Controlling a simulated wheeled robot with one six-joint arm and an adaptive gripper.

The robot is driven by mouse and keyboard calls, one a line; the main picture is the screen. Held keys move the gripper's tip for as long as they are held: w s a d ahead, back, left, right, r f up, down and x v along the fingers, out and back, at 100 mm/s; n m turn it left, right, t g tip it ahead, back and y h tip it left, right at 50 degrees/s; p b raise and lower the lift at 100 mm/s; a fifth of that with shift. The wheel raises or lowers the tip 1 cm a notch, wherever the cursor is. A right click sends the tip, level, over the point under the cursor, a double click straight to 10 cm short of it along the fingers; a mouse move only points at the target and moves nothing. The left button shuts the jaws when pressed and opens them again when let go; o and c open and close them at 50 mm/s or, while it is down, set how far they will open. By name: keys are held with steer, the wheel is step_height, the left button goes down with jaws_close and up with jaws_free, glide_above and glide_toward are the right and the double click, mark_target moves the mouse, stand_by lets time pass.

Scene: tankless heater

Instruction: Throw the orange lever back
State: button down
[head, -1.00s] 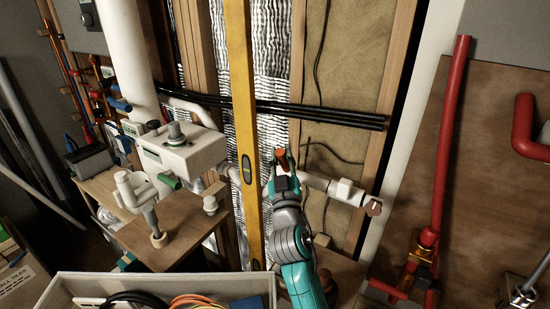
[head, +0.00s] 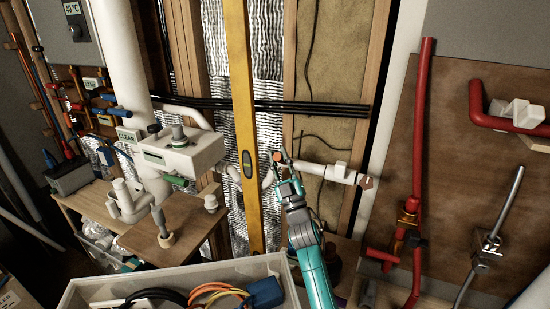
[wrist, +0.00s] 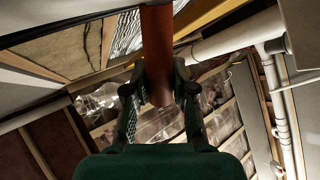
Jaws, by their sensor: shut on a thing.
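The orange lever (head: 278,156) shows in the head view as a small orange-red end at my gripper's fingertips, by a white horizontal pipe (head: 325,170). In the wrist view the lever (wrist: 157,50) is a broad orange-brown bar coming down from the top edge between the fingers. My gripper (wrist: 160,95) is shut on it, one finger on each side. In the head view my gripper (head: 281,160) is small and partly hides the lever. The lever's pivot is hidden.
A yellow spirit level (head: 243,120) stands upright just left of my gripper. Black pipes (head: 300,107) cross the wall above. A grey bin (head: 180,275) with cables is in front. A red pipe (head: 418,130) stands on a brown board at right.

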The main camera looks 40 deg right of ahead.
steer(key=shift+s+a+f+n+t+y, duration=0.15)
steer(key=shift+f+n+t+y, duration=0.1)
steer(key=shift+n+t+y, duration=0.25)
steer(key=shift+w+a+f+n+t+y, duration=0.15)
steer(key=shift+f+n+y, duration=0.25)
steer(key=shift+n, duration=0.3)
steer(key=shift+s+a+f+n+t+y, duration=0.15)
steer(key=shift+n+t+y, duration=0.2)
steer(key=shift+n+y, duration=0.2)
steer(key=shift+f, duration=0.1)
steer(key=c, duration=1.1)
jaws_free()
steer(key=shift+o, duration=0.9)
steer(key=v, duration=0.7)
steer(key=shift+s+f, duration=0.15)
